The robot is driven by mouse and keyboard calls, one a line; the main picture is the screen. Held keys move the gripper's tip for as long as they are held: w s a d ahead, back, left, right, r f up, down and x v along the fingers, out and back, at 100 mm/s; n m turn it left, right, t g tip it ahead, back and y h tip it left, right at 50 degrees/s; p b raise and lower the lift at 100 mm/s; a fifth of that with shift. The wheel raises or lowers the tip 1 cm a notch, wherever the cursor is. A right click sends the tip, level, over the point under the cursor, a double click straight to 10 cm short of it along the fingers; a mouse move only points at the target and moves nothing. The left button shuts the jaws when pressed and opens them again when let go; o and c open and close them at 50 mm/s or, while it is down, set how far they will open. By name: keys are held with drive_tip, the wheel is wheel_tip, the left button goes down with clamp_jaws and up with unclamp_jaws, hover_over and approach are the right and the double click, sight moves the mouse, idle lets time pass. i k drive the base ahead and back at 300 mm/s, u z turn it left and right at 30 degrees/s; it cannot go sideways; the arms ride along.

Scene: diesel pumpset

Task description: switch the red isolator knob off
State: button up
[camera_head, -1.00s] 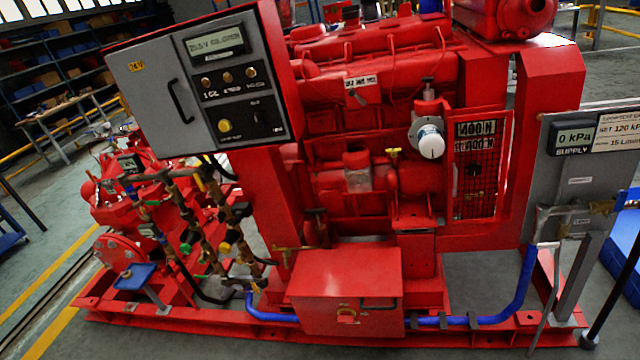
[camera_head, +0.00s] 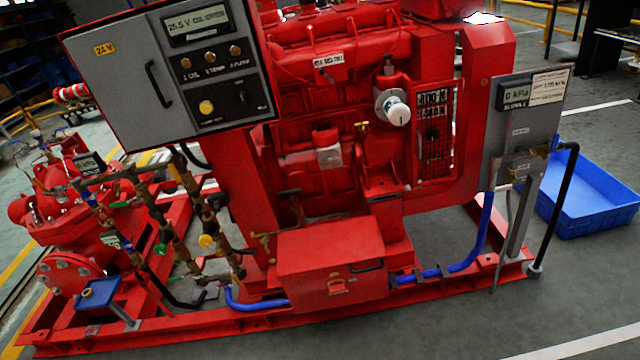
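A small red knob (camera_head: 337,286) sits on the front face of the red box (camera_head: 318,248), low in the middle of the pumpset. It appears to be the isolator knob. It is too small to read which way it is turned. Nothing stands in front of it. My gripper is not in view.
The grey control panel (camera_head: 170,70) is at upper left, and the red engine (camera_head: 345,110) rises behind the box. A blue hose (camera_head: 470,262) runs along the right base rail. A supply panel (camera_head: 520,125) and blue tray (camera_head: 590,195) stand at right. Floor in front is clear.

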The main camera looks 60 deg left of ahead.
sight(336, 286)
drive_tip(key=u, duration=1.35)
drive_tip(key=i, duration=0.55)
drive_tip(key=u, duration=1.85)
drive_tip(key=k, duration=1.1)
drive_tip(key=z, duration=0.45)
